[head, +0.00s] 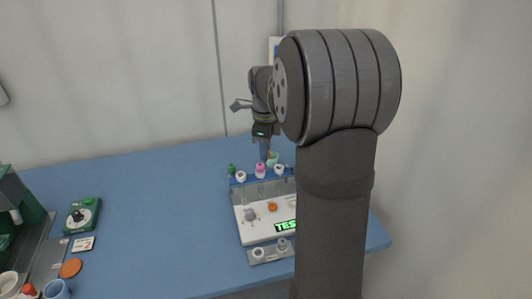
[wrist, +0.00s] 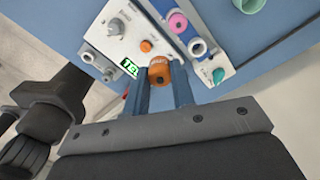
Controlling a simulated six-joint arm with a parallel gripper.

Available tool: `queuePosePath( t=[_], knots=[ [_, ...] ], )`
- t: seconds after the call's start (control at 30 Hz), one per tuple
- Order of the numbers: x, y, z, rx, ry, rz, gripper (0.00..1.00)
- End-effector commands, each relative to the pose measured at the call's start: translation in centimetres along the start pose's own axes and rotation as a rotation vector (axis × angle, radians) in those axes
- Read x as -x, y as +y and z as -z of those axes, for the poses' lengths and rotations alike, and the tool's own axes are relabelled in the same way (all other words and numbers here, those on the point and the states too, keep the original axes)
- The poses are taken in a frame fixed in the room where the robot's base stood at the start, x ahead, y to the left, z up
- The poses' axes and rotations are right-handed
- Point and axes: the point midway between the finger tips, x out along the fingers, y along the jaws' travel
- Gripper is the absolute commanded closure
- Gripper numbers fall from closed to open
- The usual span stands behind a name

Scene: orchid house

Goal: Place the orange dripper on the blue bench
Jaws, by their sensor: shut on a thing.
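The orange dripper (wrist: 159,73) sits between the two blue fingertips of my gripper (wrist: 160,90) in the wrist view. My gripper is shut on it. In the head view my gripper (head: 263,151) points down near the back of the white test panel, and only a small orange sliver shows beside it. The blue bench (head: 165,210) spreads wide to the left and behind the panel. It also shows in the wrist view (wrist: 245,45). The dripper appears held up, apart from the bench; its exact height I cannot tell.
The white panel (head: 246,226) carries an orange knob (head: 272,207) and a lit display. A blue rack with a pink piece (head: 260,171) and a green piece (head: 231,169) lines its back, near a mint cup (head: 273,159). A green device (head: 83,215) stands left. The bench's middle is clear.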

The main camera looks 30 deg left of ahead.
Motion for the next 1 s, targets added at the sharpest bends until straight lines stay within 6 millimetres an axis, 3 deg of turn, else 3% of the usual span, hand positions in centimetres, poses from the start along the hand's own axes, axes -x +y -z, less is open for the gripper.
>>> queuePosePath(
  t=[0.2,0.37,0.6,1.0],
  knots=[
    [-3.2,-0.2,-5.2,0.005,0.002,-0.004,0.98],
    [-5.1,-0.4,-8.3,0.003,0.001,-0.002,0.98],
    [-8.1,-0.4,-8.2,-0.001,0.001,-0.001,0.98],
    [-8.6,-0.4,-8.1,0.000,0.000,0.000,0.98]
  ],
)
